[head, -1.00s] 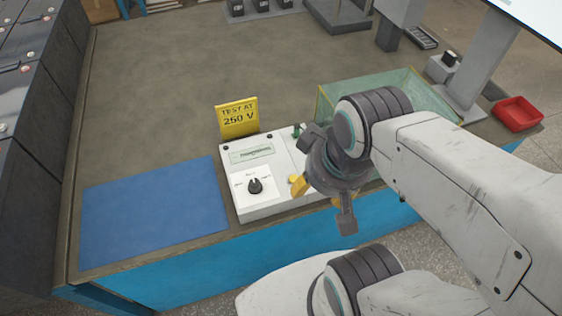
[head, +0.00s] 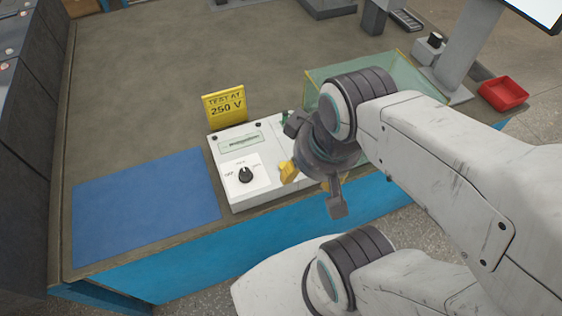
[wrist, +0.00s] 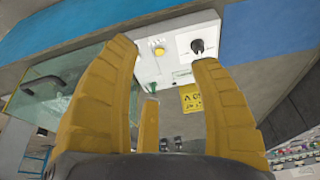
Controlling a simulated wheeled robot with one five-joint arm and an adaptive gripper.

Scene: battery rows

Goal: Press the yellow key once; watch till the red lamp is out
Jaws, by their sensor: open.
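The white tester box (head: 225,158) stands at the bench's front edge, with a black rotary knob (head: 246,175) and a small display (head: 240,141). The yellow key (wrist: 159,51) shows as a round button on the box's panel in the wrist view, between my finger tips and beyond them. In the head view my gripper (head: 312,190) hangs over the right part of the box and hides the key. My gripper (wrist: 165,65) is open and empty, its yellow fingers apart. I can make out no red lamp in either view.
A yellow sign (head: 224,105) reading "TEST AT 250 V" stands behind the box. A blue mat (head: 145,205) lies left of it. A greenish clear guard (head: 385,72) stands behind my wrist. A red tray (head: 503,93) is at the far right.

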